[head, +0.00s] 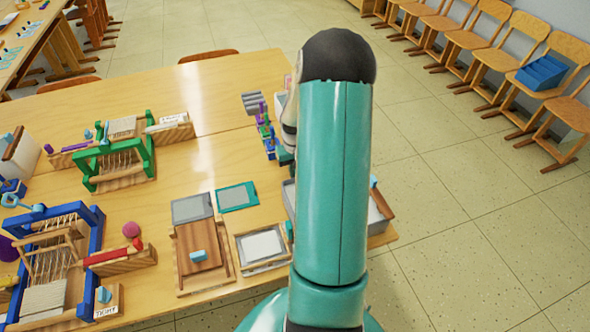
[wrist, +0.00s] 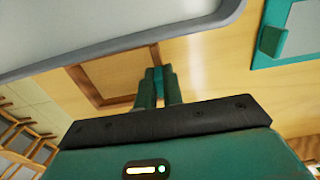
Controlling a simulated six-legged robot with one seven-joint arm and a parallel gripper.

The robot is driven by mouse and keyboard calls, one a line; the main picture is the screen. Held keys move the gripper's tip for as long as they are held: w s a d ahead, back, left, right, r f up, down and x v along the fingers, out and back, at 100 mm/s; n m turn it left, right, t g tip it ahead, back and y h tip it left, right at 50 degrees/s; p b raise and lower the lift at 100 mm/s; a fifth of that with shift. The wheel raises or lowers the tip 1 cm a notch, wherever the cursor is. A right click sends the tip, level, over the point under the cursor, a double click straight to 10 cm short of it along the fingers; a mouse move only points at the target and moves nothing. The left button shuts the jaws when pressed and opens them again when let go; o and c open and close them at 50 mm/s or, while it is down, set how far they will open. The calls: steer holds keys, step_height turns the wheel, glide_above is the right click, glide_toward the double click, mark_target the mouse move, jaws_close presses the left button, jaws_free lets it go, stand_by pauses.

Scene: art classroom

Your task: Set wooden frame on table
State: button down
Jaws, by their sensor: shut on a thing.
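My gripper (wrist: 159,78) shows in the wrist view with its dark teal fingers shut on a small blue-teal tab. The tab is at the edge of a brown wooden frame (wrist: 98,101). The frame is tilted in the picture, and wood-coloured surface shows through its opening. The light wooden table (head: 160,183) fills the left of the head view. My teal arm hides the gripper there. A wood-rimmed panel (head: 238,256) with a pale inside lies close to the arm; I cannot tell whether it is the same frame.
A brown board with a blue block (head: 198,256), a grey panel (head: 192,208) and a teal-rimmed panel (head: 237,197) lie nearby. Green (head: 150,158) and blue (head: 92,268) looms stand left. A grey-rimmed object (wrist: 200,32) is close to the wrist camera. Chairs (head: 478,60) line the wall.

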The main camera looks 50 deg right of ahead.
steer(key=shift+f, duration=0.45)
stand_by(0.4)
steer(key=c, duration=1.5)
jaws_free()
steer(key=shift+o, duration=0.2)
steer(key=shift+r, duration=0.1)
step_height(320, 180, up, 14)
steer(key=shift+a, duration=0.1)
